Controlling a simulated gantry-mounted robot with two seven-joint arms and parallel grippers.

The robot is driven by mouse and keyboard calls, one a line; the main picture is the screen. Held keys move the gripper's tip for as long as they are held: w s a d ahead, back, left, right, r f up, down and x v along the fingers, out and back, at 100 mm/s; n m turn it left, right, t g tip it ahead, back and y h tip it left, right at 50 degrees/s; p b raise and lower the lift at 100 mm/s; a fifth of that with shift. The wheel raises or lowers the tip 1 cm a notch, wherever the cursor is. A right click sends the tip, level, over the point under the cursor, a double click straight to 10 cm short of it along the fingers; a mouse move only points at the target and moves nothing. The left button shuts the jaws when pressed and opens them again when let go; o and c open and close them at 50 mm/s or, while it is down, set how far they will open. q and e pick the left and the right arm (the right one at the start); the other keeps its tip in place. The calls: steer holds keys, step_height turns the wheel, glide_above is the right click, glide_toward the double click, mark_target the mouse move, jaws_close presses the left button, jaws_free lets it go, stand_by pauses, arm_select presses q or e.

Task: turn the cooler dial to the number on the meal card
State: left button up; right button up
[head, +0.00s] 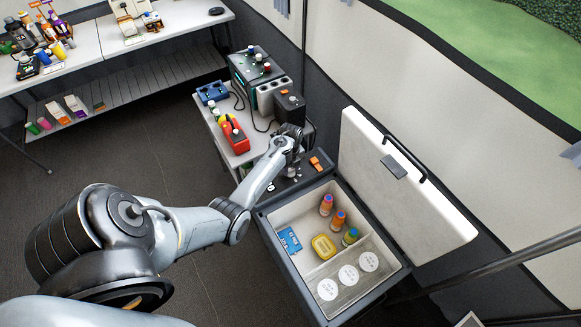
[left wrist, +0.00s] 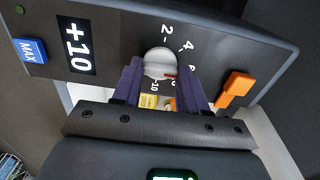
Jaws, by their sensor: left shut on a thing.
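The cooler (head: 392,285) stands open, with its control panel (left wrist: 110,30) at the end near my left gripper (head: 294,168). In the left wrist view the pale round dial (left wrist: 158,60) sits between the two dark purple fingers of my left gripper (left wrist: 159,76), which is shut on it. Printed numbers, including 2 and 4, ring the dial; some are hidden by the fingers. A plate (left wrist: 76,45) reading +10 is beside it. A blue card (head: 289,240) lies in the cooler; its print is too small to read. My right gripper is not in view.
The raised white lid (head: 390,180) stands right of the cooler. Inside are several coloured bottles, a yellow box (head: 323,246) and white discs (head: 348,275). An orange latch (left wrist: 236,88) and blue MAX button (left wrist: 30,50) flank the dial. A side table (head: 207,112) holds devices behind.

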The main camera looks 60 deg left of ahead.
arm_select(q)
steer(key=shift+r+n+p, duration=0.2)
steer(key=shift+n+p, duration=0.6)
steer(key=shift+p, duration=0.25)
steer(key=shift+n+p, duration=1)
steer(key=shift+n, duration=0.2)
steer(key=n+p, duration=0.1)
steer(key=n, duration=0.1)
steer(key=shift+f+n+p, duration=0.1)
steer(key=shift+n+p, duration=0.25)
steer(key=shift+n, duration=0.05)
steer(key=shift+n+p, duration=0.35)
steer(key=shift+n, duration=0.55)
steer(key=shift+f, duration=0.1)
steer(key=o, duration=1.1)
steer(key=shift+c, duration=0.2)
